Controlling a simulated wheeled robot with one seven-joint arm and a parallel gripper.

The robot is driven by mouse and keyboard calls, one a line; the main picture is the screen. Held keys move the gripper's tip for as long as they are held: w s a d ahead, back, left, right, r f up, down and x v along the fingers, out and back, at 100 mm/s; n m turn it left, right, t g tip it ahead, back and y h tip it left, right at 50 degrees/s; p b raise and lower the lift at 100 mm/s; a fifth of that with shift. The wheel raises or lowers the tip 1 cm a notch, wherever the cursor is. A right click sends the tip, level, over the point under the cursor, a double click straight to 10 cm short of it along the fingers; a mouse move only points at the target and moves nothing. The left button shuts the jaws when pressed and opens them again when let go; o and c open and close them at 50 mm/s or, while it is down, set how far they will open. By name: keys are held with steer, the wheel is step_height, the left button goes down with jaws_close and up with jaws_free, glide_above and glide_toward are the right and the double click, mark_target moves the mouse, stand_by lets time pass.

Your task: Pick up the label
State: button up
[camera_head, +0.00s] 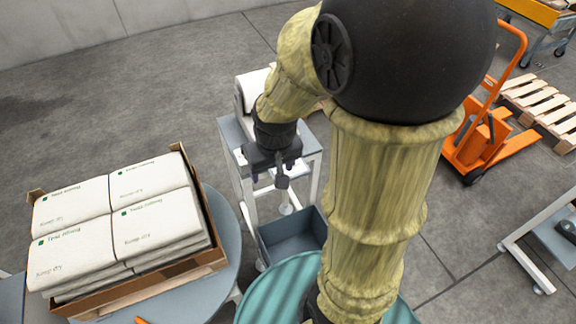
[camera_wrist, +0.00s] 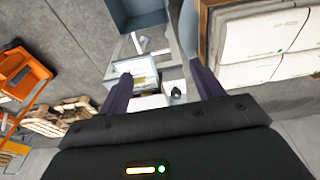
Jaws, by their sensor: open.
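My gripper (camera_head: 272,176) is open and empty, pointing down over a small grey-and-white stand (camera_head: 234,134). In the wrist view, the two dark fingers of my gripper (camera_wrist: 160,74) stand wide apart. Between them in that view is a pale boxy device (camera_wrist: 128,67) with a small yellowish patch, on the stand, beyond the fingertips. I cannot make out a label for certain; the patch is too small to tell. In the head view my gripper hides part of the stand top.
A cardboard box (camera_head: 172,281) of stacked white bags (camera_head: 150,178) sits on a round grey table (camera_head: 226,230) at left. A grey bin (camera_head: 292,236) is below the stand. An orange pallet truck (camera_head: 482,140) and wooden pallets (camera_head: 540,105) are at right.

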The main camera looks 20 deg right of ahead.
steer(key=w+d+r+g, duration=0.1)
steer(key=w+d, duration=0.4)
steer(key=w, duration=0.3)
steer(key=w+d+g+b, duration=0.1)
steer(key=w+d, duration=0.4)
steer(key=w, duration=0.3)
steer(key=shift+r, duration=0.4)
steer(key=p, duration=0.1)
glide_toward(299, 167)
steer(key=w+a, duration=0.2)
steer(key=w, duration=0.1)
steer(key=w+f, duration=0.1)
steer(key=w, duration=0.1)
steer(key=shift+a+f, duration=0.1)
steer(key=shift+a, duration=0.3)
steer(key=shift+s+a+f+p, duration=0.15)
steer(key=shift+f+p, duration=0.7)
steer(key=shift+f, duration=1.75)
